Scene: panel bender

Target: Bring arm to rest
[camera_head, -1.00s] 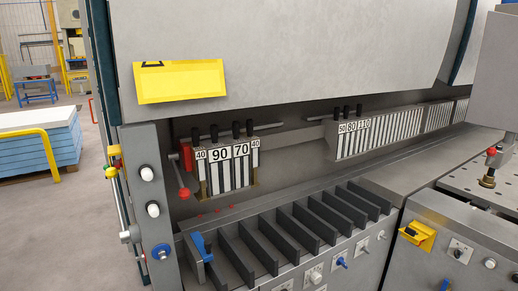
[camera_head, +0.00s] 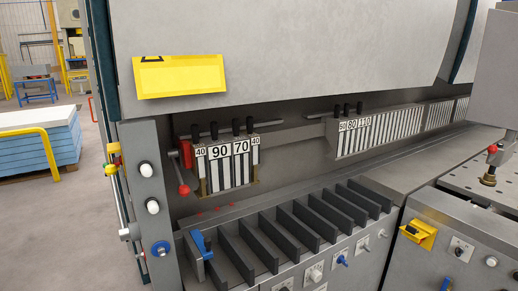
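Neither of my arms nor grippers shows in the head view. The panel bender fills most of the view, with a large grey upper beam (camera_head: 300,55) across the top. A group of numbered tool blocks (camera_head: 228,165) marked 40, 90, 70 and 40 hangs below it on the left. A longer row of tool segments (camera_head: 385,133) runs to the right. A red-knobbed lever (camera_head: 183,190) stands left of the numbered blocks.
Black slotted dividers (camera_head: 290,232) line the machine's front. A grey post (camera_head: 150,200) with knobs stands at its left end. A perforated table (camera_head: 475,185) is at right. A stack of blue-white sheets (camera_head: 40,145) lies at far left; bare floor is in front of it.

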